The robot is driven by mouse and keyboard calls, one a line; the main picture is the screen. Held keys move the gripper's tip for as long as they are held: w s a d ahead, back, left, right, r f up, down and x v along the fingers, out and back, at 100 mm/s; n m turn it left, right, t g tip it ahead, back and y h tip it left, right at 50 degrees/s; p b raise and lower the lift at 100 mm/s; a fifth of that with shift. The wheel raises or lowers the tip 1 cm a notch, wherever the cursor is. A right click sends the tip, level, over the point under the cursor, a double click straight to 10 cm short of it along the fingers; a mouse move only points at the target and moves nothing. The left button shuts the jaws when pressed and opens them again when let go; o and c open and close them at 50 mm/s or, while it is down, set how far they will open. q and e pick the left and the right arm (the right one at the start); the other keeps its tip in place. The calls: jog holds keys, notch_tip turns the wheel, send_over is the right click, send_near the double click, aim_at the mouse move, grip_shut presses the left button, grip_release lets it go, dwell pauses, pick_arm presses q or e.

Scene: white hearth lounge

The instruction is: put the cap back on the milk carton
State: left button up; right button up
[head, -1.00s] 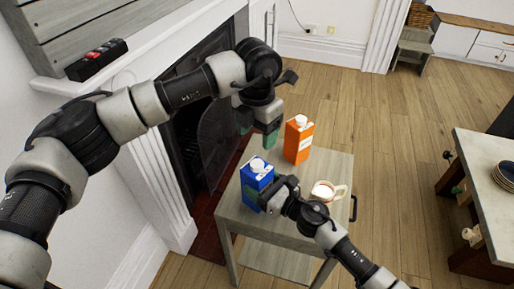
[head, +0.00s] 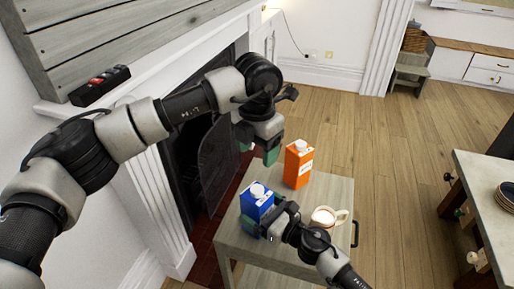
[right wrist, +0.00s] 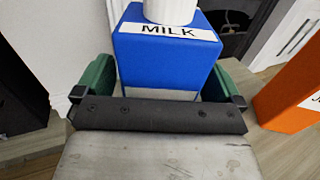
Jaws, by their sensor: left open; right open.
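The blue milk carton (head: 257,203) stands upright on the small grey table (head: 328,192). A white round piece (head: 257,189) shows on its top; in the right wrist view it is a ribbed white cylinder (right wrist: 171,10), cut off by the frame. I cannot tell whether it is the cap or the bare spout. My right gripper (right wrist: 162,84) is open, with its green fingers on either side of the carton, low on its body. My left gripper (head: 259,153) is open and empty, pointing down above and behind the milk carton. No separate cap is visible.
An orange carton (head: 298,166) with a white top stands behind and right of the milk. A light mug (head: 325,217) stands at the table's right front. The fireplace (head: 215,165) is close on the left. A counter with plates (head: 507,195) is at the right.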

jog(key=b+v, duration=0.1)
jog(key=v, duration=0.8)
jog(key=shift+s+d+f+b, duration=0.15)
jog(key=shift+s+b, duration=0.05)
jog(key=shift+b, duration=0.1)
jog(key=shift+s+d, duration=0.4)
jog(key=shift+d, duration=0.1)
